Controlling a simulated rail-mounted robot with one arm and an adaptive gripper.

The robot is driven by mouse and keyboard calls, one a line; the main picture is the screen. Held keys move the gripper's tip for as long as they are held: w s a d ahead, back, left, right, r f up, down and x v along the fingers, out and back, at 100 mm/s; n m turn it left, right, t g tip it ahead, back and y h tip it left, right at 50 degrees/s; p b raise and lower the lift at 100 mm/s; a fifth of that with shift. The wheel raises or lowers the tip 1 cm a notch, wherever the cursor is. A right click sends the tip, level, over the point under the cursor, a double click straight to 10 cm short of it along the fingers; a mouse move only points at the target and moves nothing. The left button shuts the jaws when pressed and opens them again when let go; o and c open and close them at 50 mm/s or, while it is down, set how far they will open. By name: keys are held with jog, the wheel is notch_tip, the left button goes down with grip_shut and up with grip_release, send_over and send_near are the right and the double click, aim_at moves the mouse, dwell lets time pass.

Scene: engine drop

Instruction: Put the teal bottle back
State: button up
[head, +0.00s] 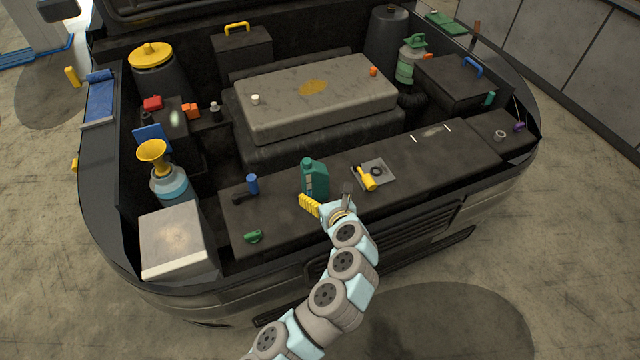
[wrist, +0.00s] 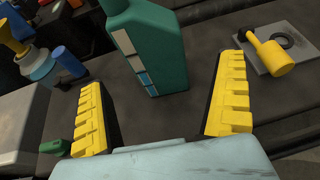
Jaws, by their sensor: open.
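The teal bottle (head: 314,180) stands upright on the dark front ledge of the engine bay. In the wrist view the bottle (wrist: 150,52) is just beyond my gripper, between the lines of the two fingers, with its top cut off by the frame edge. A pale label with blue squares shows on its side. My gripper (wrist: 165,105) is open, with its yellow padded fingers apart and nothing between them. In the head view my gripper (head: 328,200) is at the near side of the bottle. I cannot tell whether a finger touches it.
A grey plate (head: 382,168) with a yellow tool and black ring lies right of the bottle. A blue cylinder (head: 252,184) and a green piece (head: 253,237) are to the left. Behind rises the large grey engine cover (head: 330,90). The ledge's right part is mostly clear.

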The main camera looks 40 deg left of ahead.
jog(key=p+v, duration=0.1)
jog(key=v, duration=0.8)
jog(key=shift+p, duration=0.35)
jog(key=shift+d+r, duration=0.1)
